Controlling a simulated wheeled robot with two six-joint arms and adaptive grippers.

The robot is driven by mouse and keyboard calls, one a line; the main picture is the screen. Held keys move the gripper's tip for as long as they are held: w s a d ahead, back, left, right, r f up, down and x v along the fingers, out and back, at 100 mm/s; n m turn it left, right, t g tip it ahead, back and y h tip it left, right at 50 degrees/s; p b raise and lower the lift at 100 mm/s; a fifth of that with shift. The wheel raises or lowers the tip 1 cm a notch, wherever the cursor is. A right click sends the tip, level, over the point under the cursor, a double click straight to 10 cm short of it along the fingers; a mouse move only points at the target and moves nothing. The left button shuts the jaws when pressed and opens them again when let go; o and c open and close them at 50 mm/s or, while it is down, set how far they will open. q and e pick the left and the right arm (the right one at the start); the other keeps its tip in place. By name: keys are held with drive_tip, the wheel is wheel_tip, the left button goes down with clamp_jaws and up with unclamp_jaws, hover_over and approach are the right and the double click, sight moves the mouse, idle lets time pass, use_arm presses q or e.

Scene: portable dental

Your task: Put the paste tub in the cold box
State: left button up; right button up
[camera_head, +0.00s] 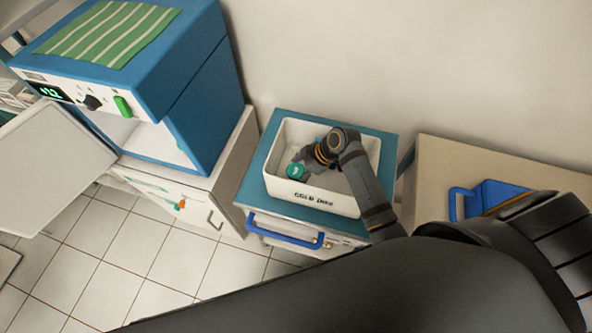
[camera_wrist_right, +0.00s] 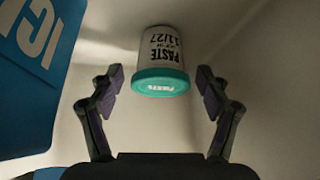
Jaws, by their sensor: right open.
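The paste tub (camera_head: 297,171), white with a teal lid, is inside the white cold box (camera_head: 311,197), near its front left in the head view. In the right wrist view the tub (camera_wrist_right: 160,62) shows its "PASTE" label, with the lid towards me. My right gripper (camera_head: 303,160) reaches down into the box. Its fingers are open on either side of the tub's lid, with gaps showing on both sides. The arm hides part of the box's inside. My left gripper is not in view.
A blue ice pack (camera_wrist_right: 35,70) stands left of the tub in the right wrist view. The cold box sits on a blue-topped cart (camera_head: 262,187). A blue oven-like unit (camera_head: 185,95) is to the left. A beige table (camera_head: 440,160) with a blue container is to the right.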

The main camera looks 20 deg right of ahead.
drive_tip(key=shift+r, duration=0.1)
drive_tip(key=v, duration=1.2)
